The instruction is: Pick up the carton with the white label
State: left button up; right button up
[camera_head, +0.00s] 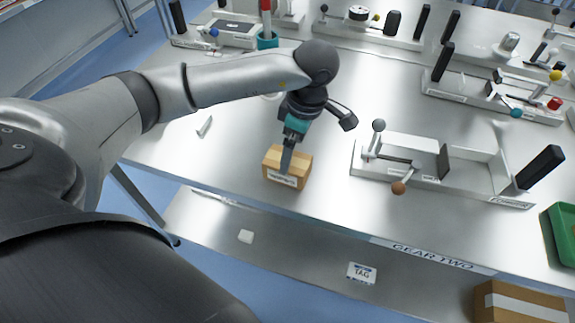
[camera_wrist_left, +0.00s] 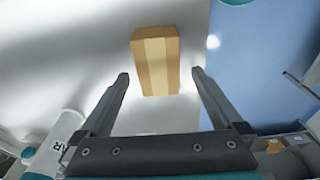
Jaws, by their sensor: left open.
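A small tan carton (camera_head: 299,164) with a white label on its front face sits near the front edge of the metal table. My left gripper (camera_head: 286,166) points down over it, and its finger overlaps the carton in the head view. In the left wrist view, the carton (camera_wrist_left: 155,62) lies ahead of the open left gripper (camera_wrist_left: 160,75), in line with the gap between the two fingertips. The carton looks slightly tilted against the fingers. I cannot tell how far above it the fingertips are. My right gripper is not in view.
A metal fixture (camera_head: 430,186) with knobs stands right of the carton. More fixtures line the back. A teal cup (camera_head: 267,41) stands behind my left arm. A green tray (camera_head: 562,240) is at the right edge. A brown box (camera_head: 520,306) is at bottom right.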

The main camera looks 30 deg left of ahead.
pick_arm(q)
jog(key=f, duration=0.2)
jog(key=a+f, duration=0.1)
jog(key=f, duration=0.2)
jog(key=shift+a+f, duration=0.2)
jog(key=shift+f, duration=0.05)
jog(key=c, duration=1.3)
jog(key=shift+r, duration=0.1)
